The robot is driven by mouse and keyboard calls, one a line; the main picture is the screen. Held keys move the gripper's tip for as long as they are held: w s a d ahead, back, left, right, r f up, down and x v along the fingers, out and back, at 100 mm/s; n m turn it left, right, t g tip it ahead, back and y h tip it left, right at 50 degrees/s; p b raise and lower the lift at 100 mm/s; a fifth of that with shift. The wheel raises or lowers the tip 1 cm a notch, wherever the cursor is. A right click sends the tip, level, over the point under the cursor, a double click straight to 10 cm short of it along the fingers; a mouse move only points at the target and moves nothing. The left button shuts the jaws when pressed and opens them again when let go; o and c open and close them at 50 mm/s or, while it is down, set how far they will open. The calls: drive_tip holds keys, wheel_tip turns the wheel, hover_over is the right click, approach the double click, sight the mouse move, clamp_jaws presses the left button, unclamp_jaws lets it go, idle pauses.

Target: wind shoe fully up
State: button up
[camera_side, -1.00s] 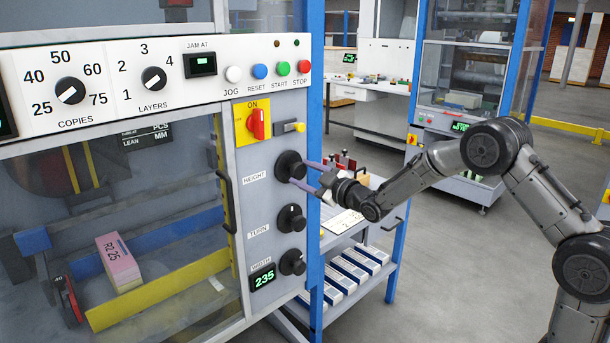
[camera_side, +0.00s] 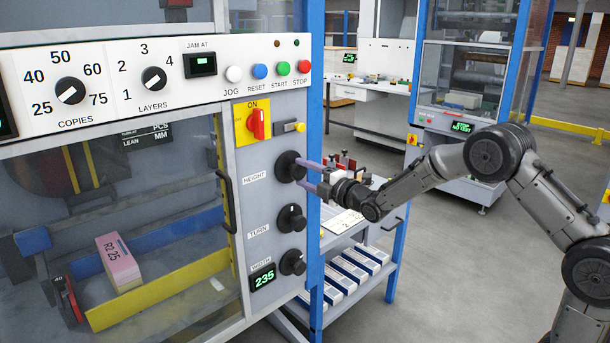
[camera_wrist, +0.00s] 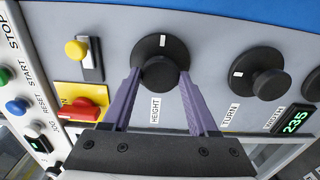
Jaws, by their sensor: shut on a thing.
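The black HEIGHT knob (camera_side: 285,166) sits on the grey side panel of the stacker in the side view. In the wrist view the HEIGHT knob (camera_wrist: 160,53) shows a white mark on its collar. My gripper (camera_side: 298,172) is shut on it, with one purple finger on either side; in the wrist view my gripper (camera_wrist: 160,75) straddles the knob's grip. A red and black piece (camera_side: 68,300) stands at the lower left inside the stacker; I cannot tell whether it is the shoe. A pink-topped bundle (camera_side: 118,262) lies beside it behind the window.
The TURN knob (camera_side: 291,217) and WIDTH knob (camera_side: 292,262) are below, with a display (camera_side: 263,277) reading 235. A red switch (camera_side: 256,124) on a yellow plate is above. A door handle (camera_side: 226,190) is to the left. A shelf rack (camera_side: 350,275) stands below my gripper.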

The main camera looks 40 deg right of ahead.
drive_tip(key=shift+n, duration=0.8)
drive_tip(key=o, duration=1.4)
drive_tip(key=shift+s, duration=0.1)
drive_tip(key=s, duration=1.3)
drive_tip(key=shift+s, duration=0.35)
